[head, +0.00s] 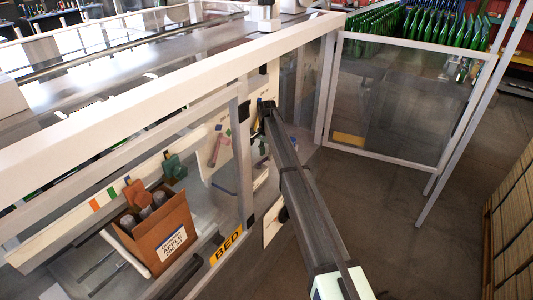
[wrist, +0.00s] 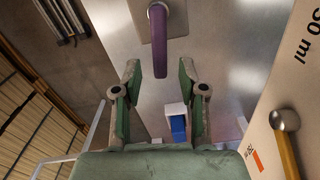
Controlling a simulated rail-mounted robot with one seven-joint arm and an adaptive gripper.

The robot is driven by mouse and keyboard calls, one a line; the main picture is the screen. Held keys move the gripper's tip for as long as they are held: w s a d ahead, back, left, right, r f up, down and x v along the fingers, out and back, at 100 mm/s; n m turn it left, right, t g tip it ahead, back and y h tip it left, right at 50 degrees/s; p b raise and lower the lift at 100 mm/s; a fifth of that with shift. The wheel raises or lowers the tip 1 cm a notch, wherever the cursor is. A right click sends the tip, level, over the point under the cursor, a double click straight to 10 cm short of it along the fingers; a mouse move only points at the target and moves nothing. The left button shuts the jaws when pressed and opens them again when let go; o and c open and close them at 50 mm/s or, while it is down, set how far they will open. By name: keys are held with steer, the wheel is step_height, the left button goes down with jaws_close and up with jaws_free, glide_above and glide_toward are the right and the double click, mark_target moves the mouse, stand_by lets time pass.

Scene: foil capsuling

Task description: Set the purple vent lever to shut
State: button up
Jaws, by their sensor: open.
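The purple vent lever (wrist: 159,42) shows at the top middle of the wrist view. It hangs from a round metal pivot on a grey metal panel (wrist: 215,50), its free end pointing down the picture. My gripper (wrist: 160,80) has its two green-padded fingers spread. The lever's free end appears between the fingertips, with gaps on both sides; I see no contact, and the depth between them is unclear. In the head view my gripper (head: 264,108) is small and partly hidden by my arm, beside the machine's panel. The purple lever cannot be made out surely there.
A yellow-handled lever with a metal knob (wrist: 285,122) is at the right. In the head view, a cardboard box (head: 155,232) sits behind the machine's frame, and a glazed door (head: 400,100) stands right, with floor before it.

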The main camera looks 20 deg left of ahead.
steer(key=shift+f, duration=0.55)
jaws_close()
steer(key=shift+d, duration=0.15)
